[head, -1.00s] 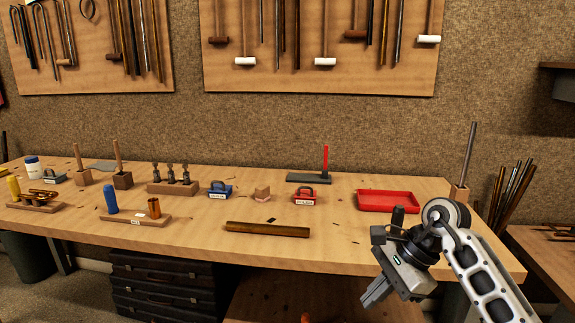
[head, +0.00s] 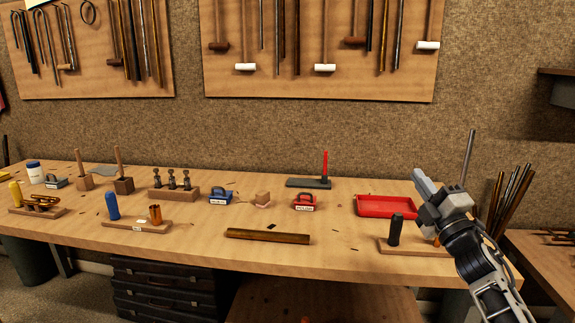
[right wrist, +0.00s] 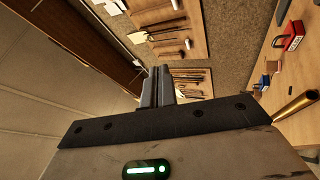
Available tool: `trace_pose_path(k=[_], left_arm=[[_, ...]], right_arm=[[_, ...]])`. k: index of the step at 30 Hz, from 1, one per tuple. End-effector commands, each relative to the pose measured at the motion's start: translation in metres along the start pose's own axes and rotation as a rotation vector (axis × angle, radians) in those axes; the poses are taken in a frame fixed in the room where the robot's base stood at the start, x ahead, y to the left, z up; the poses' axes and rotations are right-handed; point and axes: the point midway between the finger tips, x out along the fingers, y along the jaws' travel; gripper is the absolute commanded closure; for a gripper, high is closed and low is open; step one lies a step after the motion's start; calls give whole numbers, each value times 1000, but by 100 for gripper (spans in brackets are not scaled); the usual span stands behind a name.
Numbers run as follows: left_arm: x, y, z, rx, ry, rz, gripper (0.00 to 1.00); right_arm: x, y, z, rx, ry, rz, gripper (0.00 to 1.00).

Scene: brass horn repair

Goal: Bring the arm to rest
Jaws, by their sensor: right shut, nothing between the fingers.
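My right arm comes in from the lower right of the head view. Its gripper (head: 420,182) is raised over the right end of the bench, in front of the red tray, with its fingers pointing up and to the left. The fingers are shut and empty. In the right wrist view the closed fingers (right wrist: 158,87) point toward the wall boards, away from the bench top. My left gripper is in neither view.
Metal rods (head: 512,195) stand at the right.

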Motion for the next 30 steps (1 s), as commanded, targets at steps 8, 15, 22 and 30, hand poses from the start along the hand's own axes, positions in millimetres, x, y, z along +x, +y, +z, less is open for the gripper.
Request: trace_pose_path(k=[8,15,22,30], left_arm=[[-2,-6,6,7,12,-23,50],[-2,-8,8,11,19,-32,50],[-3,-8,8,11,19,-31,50],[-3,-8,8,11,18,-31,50]], right_arm=[[-25,-60,72,818,-509,-141,100],[-72,-124,51,1154,-706,-284,100],[-144,-175,-10,1192,-709,-415,100],[-288,-211,-124,1316,-747,-626,100]])
